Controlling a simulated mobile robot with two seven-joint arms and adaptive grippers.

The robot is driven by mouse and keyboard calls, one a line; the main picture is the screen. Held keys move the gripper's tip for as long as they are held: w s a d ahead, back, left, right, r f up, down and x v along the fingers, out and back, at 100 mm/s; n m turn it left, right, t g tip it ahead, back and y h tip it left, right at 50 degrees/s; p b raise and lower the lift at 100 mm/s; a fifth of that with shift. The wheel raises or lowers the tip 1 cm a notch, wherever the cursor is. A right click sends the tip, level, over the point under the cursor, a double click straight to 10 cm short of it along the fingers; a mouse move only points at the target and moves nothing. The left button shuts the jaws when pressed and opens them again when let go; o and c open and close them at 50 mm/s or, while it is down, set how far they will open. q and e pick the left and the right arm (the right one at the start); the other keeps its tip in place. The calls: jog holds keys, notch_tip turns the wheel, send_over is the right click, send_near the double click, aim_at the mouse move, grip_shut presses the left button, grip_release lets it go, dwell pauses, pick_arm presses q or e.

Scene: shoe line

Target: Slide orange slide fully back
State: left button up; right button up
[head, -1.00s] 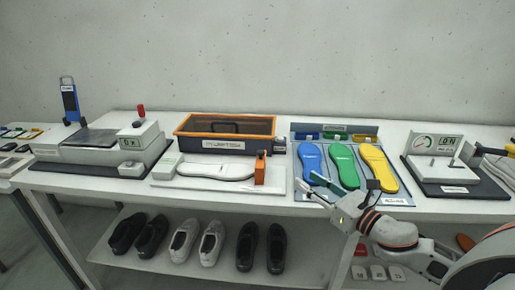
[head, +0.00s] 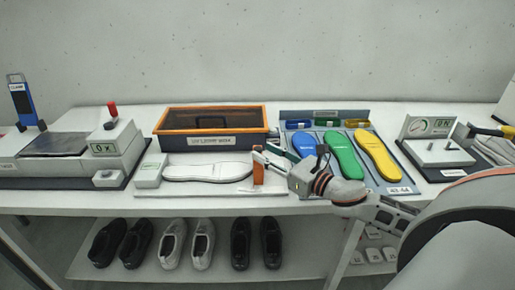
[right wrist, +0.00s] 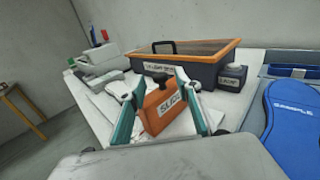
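The orange slide (head: 258,170) stands upright at the right end of a white fixture base (head: 215,192). In the right wrist view it is an orange block (right wrist: 153,116) with a "SLIDE" label and a dark knob on top. My right gripper (head: 266,157) is at the slide. In the right wrist view its two teal-sided fingers (right wrist: 160,100) stand apart, one on each side of the slide, with a narrow gap seeming to show. A white insole (head: 208,172) lies on the base left of the slide. My left gripper is not in view.
An orange-rimmed box (head: 212,130) stands behind the fixture, with a small grey box (right wrist: 232,76) beside it. Blue, green and yellow insoles (head: 345,155) lie on a tray to the right. A press-like machine (head: 75,150) stands left. Shoes sit on the lower shelf (head: 200,272).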

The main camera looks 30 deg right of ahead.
aim_at(261, 150)
jog(key=shift+x, duration=1.95)
jog(key=shift+d, duration=0.1)
grip_shut()
